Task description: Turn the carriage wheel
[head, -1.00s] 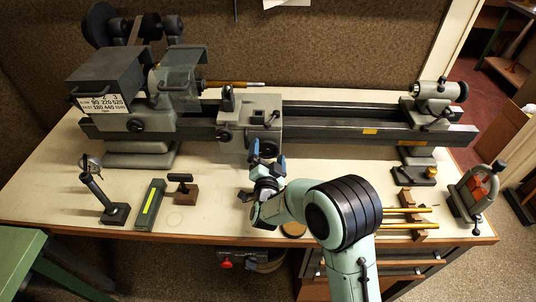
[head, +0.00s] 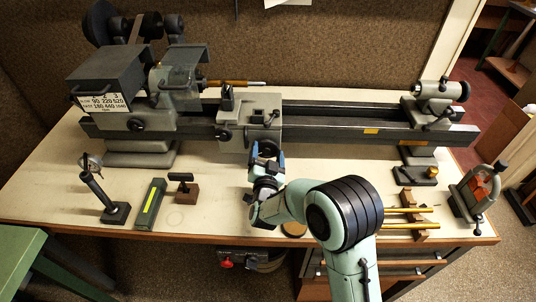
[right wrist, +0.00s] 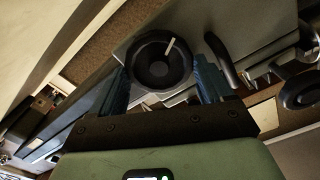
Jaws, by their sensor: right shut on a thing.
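The lathe carriage (head: 262,103) is a grey block on the dark bed. Its black carriage wheel (right wrist: 160,65) is round, with a dark hub and a pale mark pointing up and slightly right in the right wrist view. My right gripper (head: 268,153) is at the carriage front, with its blue fingers on either side of the wheel. It is shut on the wheel, and the fingers also show in the right wrist view (right wrist: 162,88). In the head view the gripper partly hides the wheel. My left gripper is not in view.
A second, smaller wheel (head: 223,135) sits left on the carriage. A dial indicator stand (head: 115,212), a green box (head: 150,205) and a small wooden block (head: 186,194) stand at the left front. Brass rods (head: 405,226) on wooden rests and a clamp-like tool (head: 478,195) are at the right.

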